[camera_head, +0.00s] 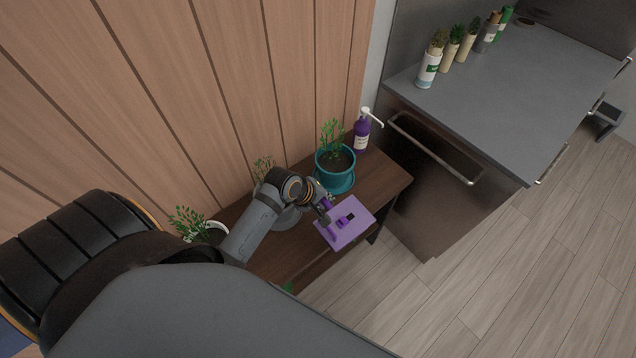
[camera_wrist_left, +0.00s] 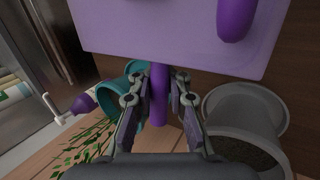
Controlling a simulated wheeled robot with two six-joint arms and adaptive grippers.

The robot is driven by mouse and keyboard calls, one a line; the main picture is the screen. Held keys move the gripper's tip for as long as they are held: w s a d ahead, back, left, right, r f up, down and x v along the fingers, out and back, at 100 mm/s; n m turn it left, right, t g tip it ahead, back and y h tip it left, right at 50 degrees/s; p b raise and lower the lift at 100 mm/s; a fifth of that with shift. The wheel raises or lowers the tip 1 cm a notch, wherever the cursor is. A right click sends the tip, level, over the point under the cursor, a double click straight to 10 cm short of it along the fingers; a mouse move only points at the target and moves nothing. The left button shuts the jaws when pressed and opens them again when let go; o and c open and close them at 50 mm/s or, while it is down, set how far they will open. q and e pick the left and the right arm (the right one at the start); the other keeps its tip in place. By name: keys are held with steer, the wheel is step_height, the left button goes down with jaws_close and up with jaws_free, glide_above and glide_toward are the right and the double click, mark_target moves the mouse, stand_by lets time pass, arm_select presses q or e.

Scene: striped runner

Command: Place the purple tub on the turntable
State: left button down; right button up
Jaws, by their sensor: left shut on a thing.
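The purple tub (camera_head: 338,236) shows as a lilac rectangular top with darker purple handles and a small black patch, near the front edge of a brown wooden table. In the left wrist view its lilac face (camera_wrist_left: 170,38) fills the top of the picture. My left gripper (camera_head: 328,208) is shut on one purple handle, which stands between its fingers (camera_wrist_left: 160,100). I cannot tell whether the tub touches the table. I cannot make out a turntable in either view. My right gripper is not in view.
On the table (camera_head: 385,186) stand a teal potted plant (camera_head: 336,176) on a saucer, a purple pump bottle (camera_head: 362,132) and a white-potted plant (camera_head: 205,232). In the left wrist view a grey pot (camera_wrist_left: 245,105) is close on the right. A grey counter (camera_head: 500,110) stands at right.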

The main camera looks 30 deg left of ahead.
arm_select(q)
steer(key=w+a+f, duration=0.1)
steer(key=w+f, duration=0.1)
steer(key=w+a+f, duration=0.2)
steer(key=w+f, duration=0.1)
steer(key=w+a+f, duration=0.1)
steer(key=w+f, duration=0.1)
steer(key=shift+w+a+f, duration=0.2)
steer(key=shift+w+a, duration=0.1)
steer(key=shift+a, duration=0.05)
steer(key=shift+w+a+f, duration=0.1)
steer(key=shift+w+f, duration=0.05)
steer(key=shift+f, duration=1.6)
steer(key=c, duration=1.5)
jaws_free()
steer(key=shift+c, duration=0.2)
